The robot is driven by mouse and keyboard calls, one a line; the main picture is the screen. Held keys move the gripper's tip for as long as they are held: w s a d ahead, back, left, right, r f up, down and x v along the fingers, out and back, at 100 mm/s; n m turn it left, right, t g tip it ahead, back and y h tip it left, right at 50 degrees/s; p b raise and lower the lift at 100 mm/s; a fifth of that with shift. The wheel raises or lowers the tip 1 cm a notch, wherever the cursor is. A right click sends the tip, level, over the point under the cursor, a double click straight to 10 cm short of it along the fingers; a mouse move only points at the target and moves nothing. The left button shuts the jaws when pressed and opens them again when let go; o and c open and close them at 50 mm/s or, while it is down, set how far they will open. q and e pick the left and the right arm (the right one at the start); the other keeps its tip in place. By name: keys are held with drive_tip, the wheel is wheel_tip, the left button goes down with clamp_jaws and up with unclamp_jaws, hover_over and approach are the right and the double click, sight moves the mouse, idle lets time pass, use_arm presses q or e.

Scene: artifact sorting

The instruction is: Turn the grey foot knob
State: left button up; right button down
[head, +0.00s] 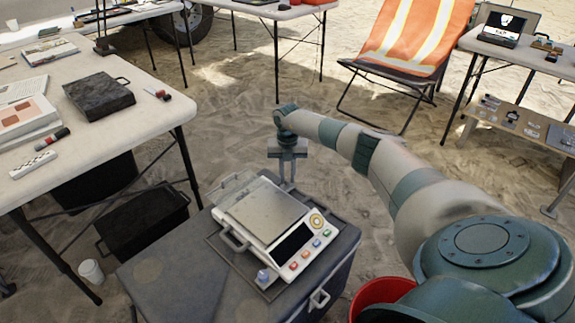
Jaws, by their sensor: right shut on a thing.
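A white scale (310,238) with a square grey metal plate (262,211) sits on a dark grey case. A small bluish-grey foot knob (264,276) shows at its near left corner. My right gripper (289,186) points down at the far right corner of the scale, its fingers close together and low beside the edge. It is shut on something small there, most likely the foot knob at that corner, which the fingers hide. My left gripper is not in view.
The dark case (185,262) bears the scale. A white table (150,118) with a black box (99,97) stands at the left. A red bucket (378,293) sits below my right arm. An orange chair (410,40) stands behind on sand.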

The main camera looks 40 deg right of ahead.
sight(288, 179)
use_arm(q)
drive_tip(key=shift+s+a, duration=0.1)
use_arm(e)
drive_tip(key=shift+d+r, duration=0.1)
idle(0.3)
drive_tip(key=c, duration=1.6)
unclamp_jaws()
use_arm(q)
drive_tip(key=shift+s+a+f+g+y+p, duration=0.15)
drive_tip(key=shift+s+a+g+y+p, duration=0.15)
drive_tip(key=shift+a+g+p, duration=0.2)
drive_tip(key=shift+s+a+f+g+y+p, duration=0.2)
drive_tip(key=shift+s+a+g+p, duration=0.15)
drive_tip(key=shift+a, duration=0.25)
use_arm(e)
wheel_tip(288, 179, up, 17)
drive_tip(key=shift+r, duration=0.15)
